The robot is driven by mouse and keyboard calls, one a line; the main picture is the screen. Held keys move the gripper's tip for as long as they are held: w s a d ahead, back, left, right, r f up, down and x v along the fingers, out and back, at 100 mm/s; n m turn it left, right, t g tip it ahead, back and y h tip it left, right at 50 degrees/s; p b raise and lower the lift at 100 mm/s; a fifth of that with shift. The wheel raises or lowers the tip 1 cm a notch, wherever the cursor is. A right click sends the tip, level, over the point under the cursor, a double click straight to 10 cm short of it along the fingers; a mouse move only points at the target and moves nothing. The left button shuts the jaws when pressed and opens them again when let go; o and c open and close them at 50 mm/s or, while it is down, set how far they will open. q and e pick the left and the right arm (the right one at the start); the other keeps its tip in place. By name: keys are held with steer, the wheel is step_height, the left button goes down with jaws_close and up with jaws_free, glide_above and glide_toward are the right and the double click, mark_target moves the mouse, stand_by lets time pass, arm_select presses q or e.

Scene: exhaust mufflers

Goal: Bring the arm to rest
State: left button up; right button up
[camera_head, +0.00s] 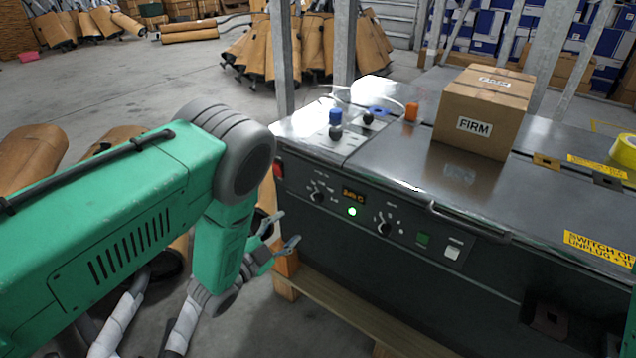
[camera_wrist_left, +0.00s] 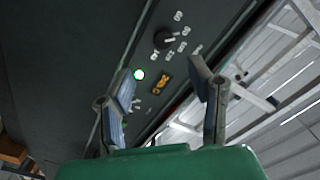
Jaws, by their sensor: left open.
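My left arm is green with grey joints and comes in from the left in the head view. Its gripper (camera_head: 282,232) hangs beside the left end of the dark machine (camera_head: 345,250), low in front of the control panel. The two fingers are apart with nothing between them. In the left wrist view the open gripper (camera_wrist_left: 163,85) faces the panel, with a lit green button (camera_wrist_left: 139,74), an orange display (camera_wrist_left: 160,87) and a black knob (camera_wrist_left: 165,38) beyond the fingers. Whether a fingertip touches the machine cannot be told. My right gripper does not show.
Grey metal posts (camera_head: 343,45) stand behind the machine. Brown mufflers (camera_head: 112,145) stand on the floor at left. Open floor (camera_head: 150,85) lies behind my arm.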

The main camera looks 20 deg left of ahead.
arm_select(q)
steer(key=s+a+f+n+g+y, duration=0.3)
steer(key=s+f+n+g, duration=0.25)
steer(key=s, duration=0.65)
steer(key=s+a+f+n+g+y, duration=0.25)
steer(key=s+f+n+g, duration=0.3)
steer(key=s, duration=0.65)
steer(key=s+d+n+g, duration=0.15)
steer(key=s+g, duration=0.35)
steer(key=s, duration=0.7)
step_height(320, 180, up, 14)
steer(key=p, duration=1.3)
steer(key=shift+a+r+p, duration=0.15)
steer(key=shift+r+p, duration=0.1)
steer(key=shift+p, duration=0.15)
steer(key=shift+w+n+y, duration=0.2)
steer(key=shift+n+y, duration=0.05)
